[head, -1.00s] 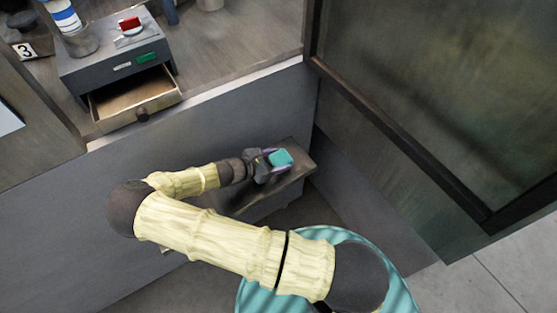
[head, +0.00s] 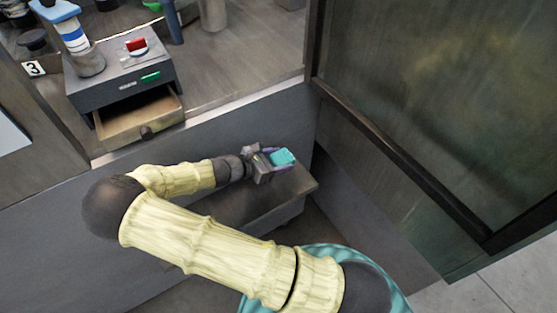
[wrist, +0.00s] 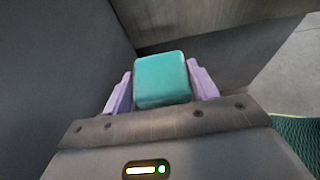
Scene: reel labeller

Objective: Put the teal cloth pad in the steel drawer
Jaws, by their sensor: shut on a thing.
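The teal cloth pad (head: 282,158) is a small rounded block between the purple fingers of my gripper (head: 277,158). In the wrist view the teal pad (wrist: 162,79) sits between both fingers of my gripper (wrist: 162,88), which is shut on it. The pad is above or near the low dark surface below the counter; the exact gap cannot be told. The steel drawer (head: 137,121) is pulled open from a grey box (head: 120,76) on the counter at the upper left. Its visible inside looks empty. My gripper is right of and below the drawer in the head view.
A low dark bench (head: 235,203) lies under my gripper. A red knob (head: 137,45) and a column with blue-and-white bands (head: 71,36) top the grey box. A large dark framed panel (head: 430,100) stands at the right. The counter (head: 245,75) right of the box is mostly clear.

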